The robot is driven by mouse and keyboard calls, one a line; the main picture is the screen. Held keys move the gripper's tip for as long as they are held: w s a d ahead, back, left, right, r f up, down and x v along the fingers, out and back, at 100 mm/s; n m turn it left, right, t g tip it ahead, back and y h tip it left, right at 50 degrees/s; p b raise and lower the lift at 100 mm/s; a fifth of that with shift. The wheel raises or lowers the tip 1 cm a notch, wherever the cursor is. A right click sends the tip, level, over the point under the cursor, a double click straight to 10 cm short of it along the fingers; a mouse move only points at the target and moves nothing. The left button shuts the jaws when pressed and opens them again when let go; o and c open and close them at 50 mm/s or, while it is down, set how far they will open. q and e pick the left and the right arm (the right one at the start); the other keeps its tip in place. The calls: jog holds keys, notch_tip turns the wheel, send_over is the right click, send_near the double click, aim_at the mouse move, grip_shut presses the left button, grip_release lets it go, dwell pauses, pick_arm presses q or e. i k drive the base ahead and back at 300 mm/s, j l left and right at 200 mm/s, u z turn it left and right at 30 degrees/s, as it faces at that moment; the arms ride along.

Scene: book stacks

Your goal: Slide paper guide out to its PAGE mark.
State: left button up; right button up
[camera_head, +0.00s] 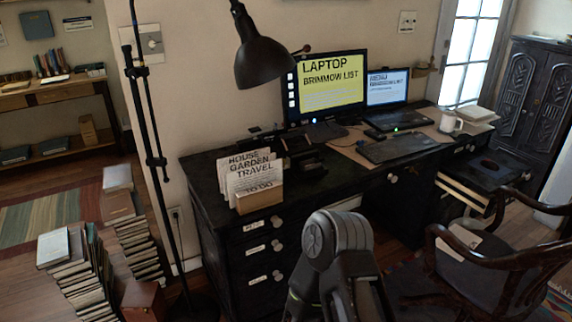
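I cannot make out a paper guide or a PAGE mark in the head view. A small black device (300,151) sits on the dark desk (205,170), behind and right of a paper holder; it is too small and dark to tell its parts. The wooden holder (259,198) bears sheets (251,163) reading HOUSE, GARDEN, TRAVEL and TO DO. A dark part of my own arm rises at the bottom middle, in front of the desk drawers. Neither of my grippers shows.
A yellow-screened monitor (329,86), a laptop (388,90), a keyboard (398,147) and a white mug (450,124) stand on the desk. A black lamp (263,58) overhangs its left part. A wooden chair (490,262) is at right; book stacks (75,265) fill the left floor.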

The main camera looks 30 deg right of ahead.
aim_at(285, 166)
jog(key=i+l, duration=0.2)
jog(key=l, duration=0.15)
jog(key=i+l+u, duration=0.1)
jog(key=l, duration=0.3)
jog(key=i+l, duration=0.3)
jog(key=i+l+u, duration=0.1)
jog(key=l, duration=0.35)
jog(key=i, duration=0.1)
